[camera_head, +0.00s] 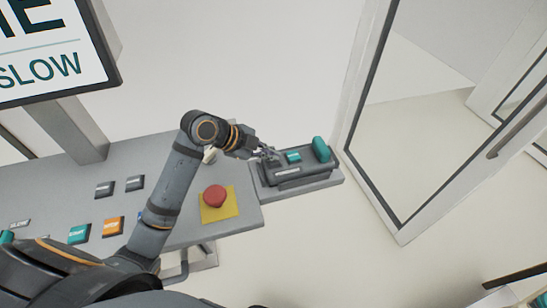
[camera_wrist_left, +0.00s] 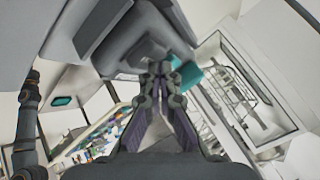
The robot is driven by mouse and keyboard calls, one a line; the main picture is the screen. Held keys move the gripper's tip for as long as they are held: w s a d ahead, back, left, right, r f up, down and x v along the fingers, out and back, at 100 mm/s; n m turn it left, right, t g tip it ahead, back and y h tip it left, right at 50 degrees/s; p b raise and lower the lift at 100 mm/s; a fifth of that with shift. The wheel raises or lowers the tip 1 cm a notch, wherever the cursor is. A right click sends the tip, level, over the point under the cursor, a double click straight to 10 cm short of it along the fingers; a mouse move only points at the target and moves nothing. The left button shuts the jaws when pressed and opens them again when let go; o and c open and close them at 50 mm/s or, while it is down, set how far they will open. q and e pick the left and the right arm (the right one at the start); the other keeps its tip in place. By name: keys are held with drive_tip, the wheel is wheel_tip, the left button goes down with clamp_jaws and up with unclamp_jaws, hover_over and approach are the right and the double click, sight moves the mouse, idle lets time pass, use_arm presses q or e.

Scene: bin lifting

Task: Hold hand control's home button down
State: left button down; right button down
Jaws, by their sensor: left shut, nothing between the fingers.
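The hand control (camera_head: 303,172) is a dark grey box on a small grey shelf at the right end of the console. A teal button (camera_head: 293,157) and a larger teal knob (camera_head: 321,149) are on its top. My left gripper (camera_head: 270,155) is shut and empty, with its tips at the left side of the box, close to the teal button. In the left wrist view the closed fingers (camera_wrist_left: 163,72) point at a grey body with a teal part (camera_wrist_left: 186,76) just beyond them. I cannot tell whether the tips touch a button. The right gripper is not in view.
The console (camera_head: 60,190) carries a red emergency button (camera_head: 214,196) on a yellow plate, a teal START button (camera_head: 79,234), an orange button (camera_head: 113,226) and dark buttons. A sign screen (camera_head: 50,50) stands upper left. A framed glass door (camera_head: 400,130) is at the right.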

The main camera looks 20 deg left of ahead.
use_arm(q)
drive_tip(key=shift+r+p, duration=0.3)
drive_tip(key=shift+r, duration=0.3)
wheel_tip(320, 180, up, 5)
drive_tip(key=p, duration=0.4)
drive_tip(key=shift+f, duration=0.1)
idle(0.3)
